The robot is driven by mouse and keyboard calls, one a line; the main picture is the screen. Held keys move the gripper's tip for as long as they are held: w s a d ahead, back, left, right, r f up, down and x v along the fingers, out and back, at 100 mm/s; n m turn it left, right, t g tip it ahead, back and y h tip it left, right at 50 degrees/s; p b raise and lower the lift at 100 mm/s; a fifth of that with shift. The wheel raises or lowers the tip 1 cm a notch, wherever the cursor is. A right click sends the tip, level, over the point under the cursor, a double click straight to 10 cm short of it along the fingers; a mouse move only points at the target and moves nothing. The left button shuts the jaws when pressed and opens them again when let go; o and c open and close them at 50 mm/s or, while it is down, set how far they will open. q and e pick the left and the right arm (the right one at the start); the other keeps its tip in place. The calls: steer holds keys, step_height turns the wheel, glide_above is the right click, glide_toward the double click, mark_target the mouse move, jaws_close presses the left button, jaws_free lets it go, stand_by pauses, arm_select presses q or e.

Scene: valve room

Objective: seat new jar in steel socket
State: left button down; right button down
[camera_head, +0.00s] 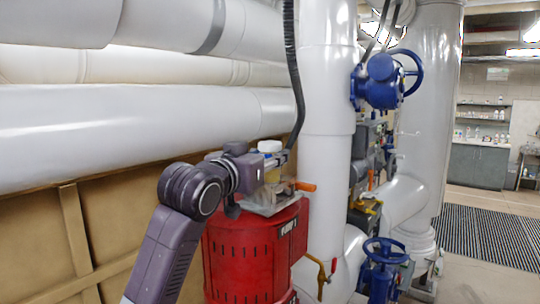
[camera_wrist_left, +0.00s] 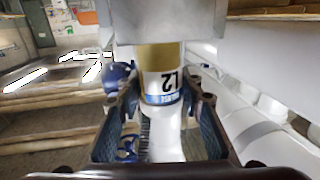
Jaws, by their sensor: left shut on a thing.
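The jar has a white lid (camera_head: 271,146) and a yellowish body, part of which shows below my gripper in the head view. In the left wrist view the jar (camera_wrist_left: 162,85) is gold with an upside-down "L2" label and a blue band. My left gripper (camera_head: 278,158) is shut on the jar, with a finger on each side of it in the left wrist view (camera_wrist_left: 160,112). The steel socket (camera_wrist_left: 165,22) covers the jar's far end there. I cannot tell how deep the jar sits. Steel fittings (camera_head: 268,204) lie below the jar in the head view. My right gripper is out of view.
A red drum-shaped housing (camera_head: 245,262) stands under the steel fittings. An orange handle (camera_head: 305,187) sticks out to the right. A tall white pipe (camera_head: 327,120) rises close behind. Blue valves (camera_head: 382,82) and a yellow-handled tap (camera_head: 322,270) are at the right. Open floor lies far right.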

mark_target(270, 142)
arm_select(q)
steer(key=shift+s+f+b, duration=0.1)
steer(key=shift+f+b, duration=0.45)
steer(key=shift+f, duration=0.4)
stand_by(0.9)
stand_by(0.3)
steer(key=c, duration=0.8)
jaws_free()
steer(key=shift+r+p, duration=1.15)
steer(key=shift+r, duration=0.1)
steer(key=shift+r+p, duration=0.4)
steer(key=shift+r, duration=2.05)
